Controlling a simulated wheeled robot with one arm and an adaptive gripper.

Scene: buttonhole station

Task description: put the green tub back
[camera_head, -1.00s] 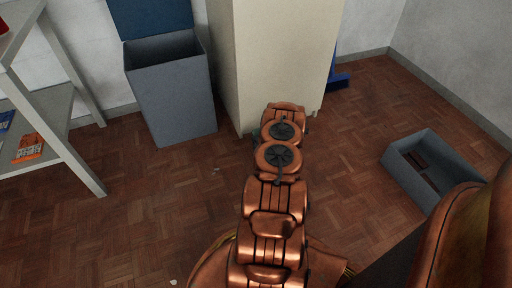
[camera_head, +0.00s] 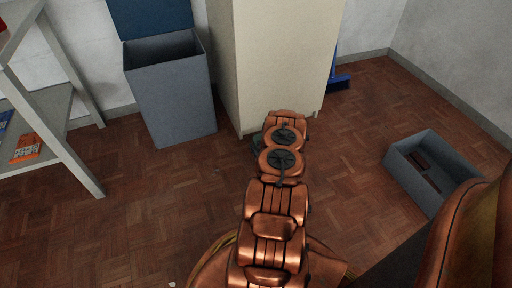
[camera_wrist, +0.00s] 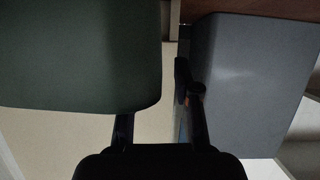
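A dark green rounded body, which looks like the green tub (camera_wrist: 80,55), fills the upper left of the wrist view, very close to the camera. My gripper (camera_wrist: 158,92) shows there as two dark fingers with a gap between them. The tub covers the tip of the left finger, and its right edge reaches into the gap. The right finger is in plain view, and a narrow strip shows between it and the tub. I cannot tell whether the fingers grip the tub. In the head view my arm hides the gripper, with only a small dark patch beside the arm's end.
A cream cabinet (camera_head: 285,60) stands just beyond my arm. Left of it is a grey bin (camera_head: 172,95) with its blue lid (camera_head: 150,15) up. A shelf unit (camera_head: 75,155) is at far left. A grey open box (camera_head: 405,178) lies on the floor at right. Floor between is clear.

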